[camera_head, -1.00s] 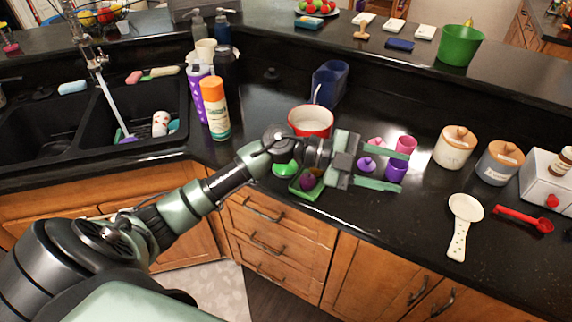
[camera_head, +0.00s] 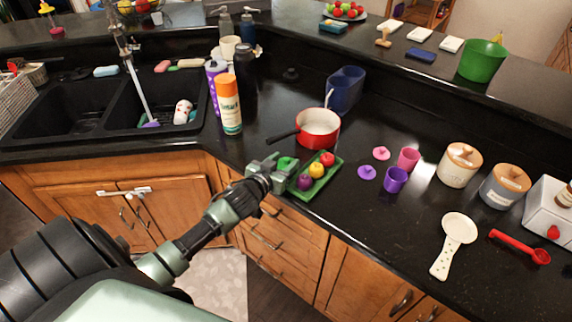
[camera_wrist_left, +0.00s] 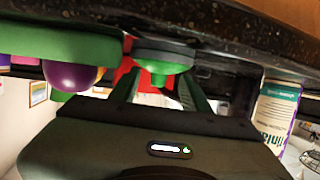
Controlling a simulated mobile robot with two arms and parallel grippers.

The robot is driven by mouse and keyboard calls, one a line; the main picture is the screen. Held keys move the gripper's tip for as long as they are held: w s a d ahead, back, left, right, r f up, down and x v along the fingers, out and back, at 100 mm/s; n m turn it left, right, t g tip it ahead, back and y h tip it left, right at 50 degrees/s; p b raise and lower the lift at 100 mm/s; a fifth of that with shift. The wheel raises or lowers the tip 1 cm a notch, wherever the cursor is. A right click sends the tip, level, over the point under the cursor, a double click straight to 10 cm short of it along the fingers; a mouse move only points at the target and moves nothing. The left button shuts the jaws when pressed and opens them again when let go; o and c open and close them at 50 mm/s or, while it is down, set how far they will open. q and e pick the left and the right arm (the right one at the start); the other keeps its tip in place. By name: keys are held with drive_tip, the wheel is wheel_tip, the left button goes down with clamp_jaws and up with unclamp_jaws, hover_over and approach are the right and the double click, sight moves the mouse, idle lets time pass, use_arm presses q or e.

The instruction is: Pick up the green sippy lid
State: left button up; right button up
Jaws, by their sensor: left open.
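The green sippy lid (camera_head: 286,163) lies on the dark counter near its front edge, left of the green tray. It also shows in the left wrist view (camera_wrist_left: 163,65), as a green dome with a knob. My left gripper (camera_head: 280,167) is open and low at the counter edge, with its fingers around the lid's near side. In the left wrist view the fingers (camera_wrist_left: 160,82) stand apart on either side of the lid's knob. I cannot tell whether they touch it. My right gripper is not in view.
The green tray (camera_head: 327,178) with fruit sits close on the gripper's right. A red pot (camera_head: 319,127) stands behind, its handle pointing left. An orange-capped bottle (camera_head: 229,105) stands behind left. Purple (camera_head: 367,172) and pink (camera_head: 381,153) lids and two cups lie farther right.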

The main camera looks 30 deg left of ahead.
sight(288, 159)
use_arm(q)
drive_tip(key=x, duration=0.4)
drive_tip(key=shift+w+d, duration=0.1)
drive_tip(key=shift+w, duration=0.15)
drive_tip(key=shift+s, duration=0.15)
clamp_jaws()
